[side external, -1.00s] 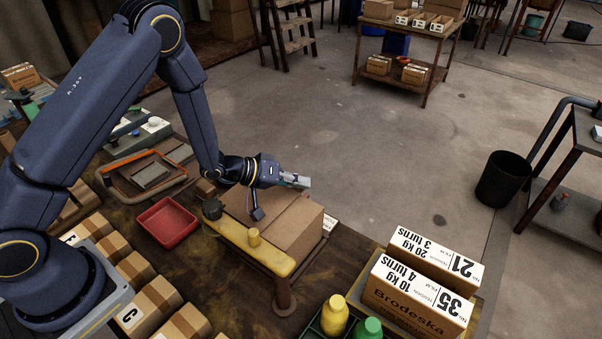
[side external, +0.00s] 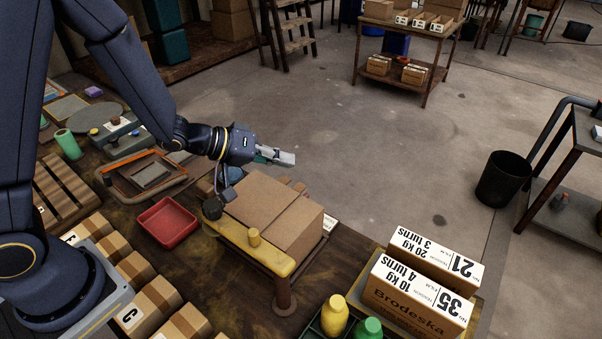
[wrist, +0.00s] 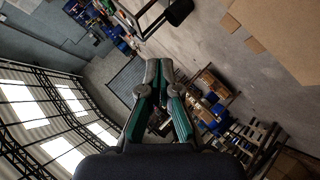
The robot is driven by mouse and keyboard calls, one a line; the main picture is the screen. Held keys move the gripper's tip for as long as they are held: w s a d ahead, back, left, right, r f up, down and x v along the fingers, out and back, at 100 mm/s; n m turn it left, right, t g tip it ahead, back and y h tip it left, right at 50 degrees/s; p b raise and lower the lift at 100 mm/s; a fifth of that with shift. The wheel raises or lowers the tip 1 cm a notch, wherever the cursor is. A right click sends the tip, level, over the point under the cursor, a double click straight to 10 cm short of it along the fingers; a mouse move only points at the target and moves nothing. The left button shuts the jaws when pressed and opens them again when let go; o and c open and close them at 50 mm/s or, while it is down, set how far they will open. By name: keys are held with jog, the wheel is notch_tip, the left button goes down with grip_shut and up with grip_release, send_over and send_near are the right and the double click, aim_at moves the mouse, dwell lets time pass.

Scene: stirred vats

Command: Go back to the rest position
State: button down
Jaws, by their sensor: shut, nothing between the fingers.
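My gripper (side external: 284,158) is in the air above and behind the cardboard box (side external: 275,205) on the bench. It points right and slightly down in the side view, clear of everything. In the wrist view my gripper (wrist: 158,64) has its fingers together with nothing held, and the far room shows beyond them. The box sits behind a yellow-topped stand (side external: 250,248) with a small yellow knob on it.
A red tray (side external: 166,222) lies left of the box. Several small cartons (side external: 150,300) line the front left. Two labelled boxes (side external: 415,300) stand front right beside yellow and green bottles (side external: 335,315). The floor (side external: 390,150) behind the bench is open.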

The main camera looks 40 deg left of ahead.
notch_tip(320, 180, up, 14)
jog(key=s+d+m+t+h, duration=0.1)
jog(key=s+d+m+h, duration=0.1)
jog(key=s+m, duration=0.1)
jog(key=s+d+r+m+g+h, duration=0.25)
jog(key=s+r+m, duration=0.25)
jog(key=s, duration=0.3)
jog(key=s+a+f+m+g+y, duration=0.1)
jog(key=s+a+f+g+y, duration=0.15)
jog(key=s+y, duration=0.45)
jog(key=s+a+f+n+y, duration=0.1)
jog(key=s+a+n+y, duration=0.1)
jog(key=a, duration=0.4)
jog(key=s+a+f+n+y, duration=0.1)
jog(key=s+a+n+y, duration=0.1)
jog(key=a, duration=0.4)
jog(key=shift+a+n+y, duration=0.15)
jog(key=shift+n+y, duration=0.2)
jog(key=shift+n, duration=0.15)
jog(key=shift+f, duration=0.1)
